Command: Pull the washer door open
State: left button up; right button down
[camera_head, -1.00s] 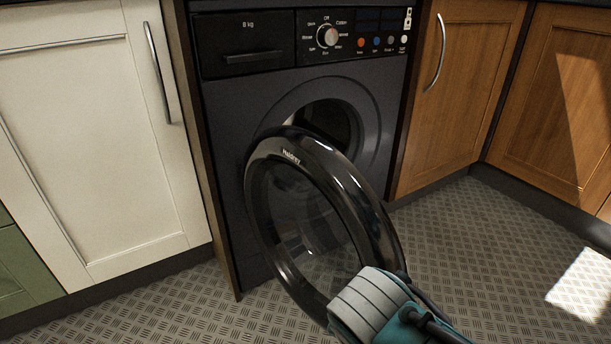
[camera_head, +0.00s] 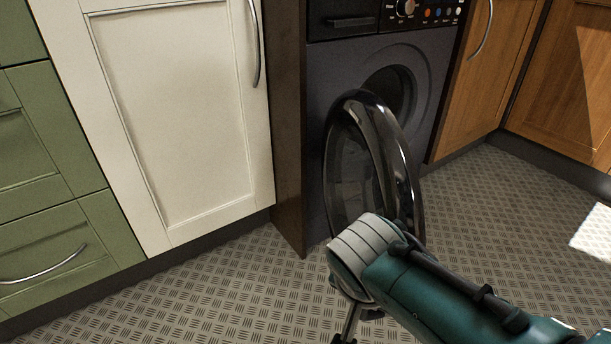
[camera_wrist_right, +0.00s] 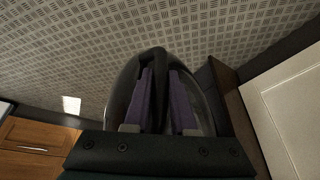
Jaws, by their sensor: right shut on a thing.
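The washer door (camera_head: 404,150) is a round glossy black ring with a clear glass middle, and it stands well open, swung out from the dark washer (camera_head: 335,60). The dark drum opening (camera_head: 392,92) shows behind it. My right arm comes in from the lower right in the head view, and its wrist hides the lower part of the door and the gripper's fingers. In the right wrist view my right gripper (camera_wrist_right: 163,78) has its two purple fingers on either side of the black door rim, shut on it. My left gripper is not in view.
A white cabinet (camera_head: 180,110) and green drawers (camera_head: 60,190) stand left of the washer, past a dark brown side panel (camera_head: 288,130). Wooden cabinets (camera_head: 575,75) stand at the right. The patterned metal floor (camera_head: 230,290) in front is clear.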

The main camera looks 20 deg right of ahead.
jog(key=shift+w+a, duration=0.1)
jog(key=shift+a, duration=0.05)
jog(key=c, duration=0.8)
grip_release()
jog(key=shift+o, duration=0.2)
jog(key=p+v, duration=0.7)
jog(key=v, duration=0.3)
jog(key=shift+p, duration=0.35)
